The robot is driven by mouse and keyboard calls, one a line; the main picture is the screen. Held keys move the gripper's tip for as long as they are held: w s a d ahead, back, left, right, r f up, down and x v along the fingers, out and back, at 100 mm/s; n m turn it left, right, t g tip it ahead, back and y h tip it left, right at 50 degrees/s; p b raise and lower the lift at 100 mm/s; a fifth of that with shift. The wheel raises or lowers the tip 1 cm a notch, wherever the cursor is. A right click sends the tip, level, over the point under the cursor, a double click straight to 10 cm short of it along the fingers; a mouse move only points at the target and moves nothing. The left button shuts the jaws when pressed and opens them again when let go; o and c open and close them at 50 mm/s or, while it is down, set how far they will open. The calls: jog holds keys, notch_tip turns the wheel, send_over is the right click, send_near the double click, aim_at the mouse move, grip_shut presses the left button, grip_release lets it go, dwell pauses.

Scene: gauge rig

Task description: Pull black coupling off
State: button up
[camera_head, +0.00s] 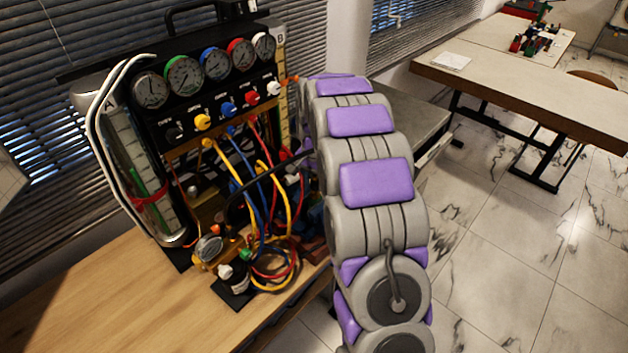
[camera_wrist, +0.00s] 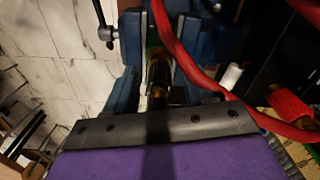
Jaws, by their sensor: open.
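The gauge rig (camera_head: 205,95) stands on a wooden bench in the head view, with several round gauges, coloured knobs and hoses. In the wrist view, a dark cylindrical fitting (camera_wrist: 160,72) with amber and green tints stands between blue blocks (camera_wrist: 128,40) that look like a vise. I cannot tell for sure whether it is the black coupling. My gripper (camera_wrist: 160,98) is open, its grey and purple body across the bottom of the wrist view, close to this fitting. The fingertips are dark and hard to make out. In the head view my arm hides the gripper.
A red hose (camera_wrist: 178,50) crosses close to the fitting in the wrist view. Yellow, blue and red hoses (camera_head: 268,262) lie coiled at the rig's front. The bench's left front (camera_head: 110,300) is bare.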

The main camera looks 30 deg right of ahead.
jog(key=shift+d, duration=0.1)
jog(key=shift+c, duration=0.8)
grip_shut()
